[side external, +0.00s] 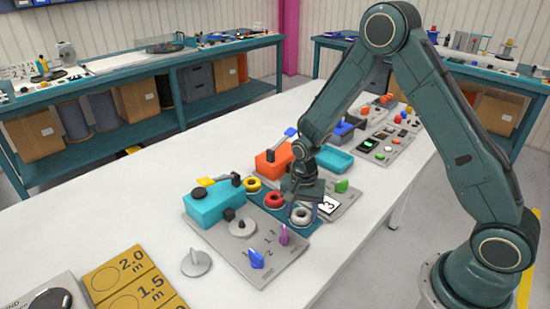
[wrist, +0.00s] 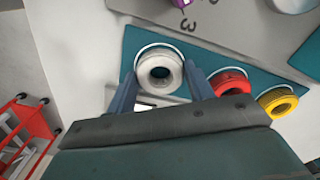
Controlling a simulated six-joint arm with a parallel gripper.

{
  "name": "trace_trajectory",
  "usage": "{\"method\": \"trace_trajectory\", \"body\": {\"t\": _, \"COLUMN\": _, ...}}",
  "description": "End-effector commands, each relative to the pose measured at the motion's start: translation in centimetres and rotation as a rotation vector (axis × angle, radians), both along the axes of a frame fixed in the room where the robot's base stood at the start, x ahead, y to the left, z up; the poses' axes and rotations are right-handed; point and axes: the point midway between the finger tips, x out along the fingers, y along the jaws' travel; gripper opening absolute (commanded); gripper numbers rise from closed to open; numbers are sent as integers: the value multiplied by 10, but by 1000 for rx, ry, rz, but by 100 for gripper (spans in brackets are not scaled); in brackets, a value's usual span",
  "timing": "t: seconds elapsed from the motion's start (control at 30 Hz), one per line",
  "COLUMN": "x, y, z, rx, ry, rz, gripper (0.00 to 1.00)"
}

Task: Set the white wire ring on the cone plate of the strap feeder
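The white wire ring (wrist: 146,72) sits in a white-outlined spot on the teal mat, at the end of a row with a red and a yellow ring. It also shows in the side view (side external: 301,217), just below my gripper (side external: 301,191). In the wrist view my fingers are open, one on each side of the white ring, with gaps; I cannot tell how far down they reach. The likely cone plate is a pale round disc with a dark central peg (side external: 242,228), on the grey panel beside the turquoise box (side external: 213,205). No ring is on it.
The red ring (wrist: 232,83) and yellow ring (wrist: 277,102) stand close beside my right finger in the wrist view. Purple (side external: 283,235) and blue (side external: 257,258) levers rise from the grey panel. A loose grey disc (side external: 196,264) lies on the white table at left.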

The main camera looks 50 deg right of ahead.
Motion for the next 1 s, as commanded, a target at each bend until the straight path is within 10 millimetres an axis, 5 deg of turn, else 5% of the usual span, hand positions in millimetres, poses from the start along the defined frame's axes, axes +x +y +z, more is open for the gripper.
{"method": "trace_trajectory", "body": {"t": 0.27, "x": 1, "y": 0, "z": 5, "rx": 0, "ry": -2, "rz": 0, "gripper": 29}}
{"method": "trace_trajectory", "body": {"t": 1.0, "x": 0, "y": 0, "z": 73, "rx": 0, "ry": -1, "rz": 0, "gripper": 29}}
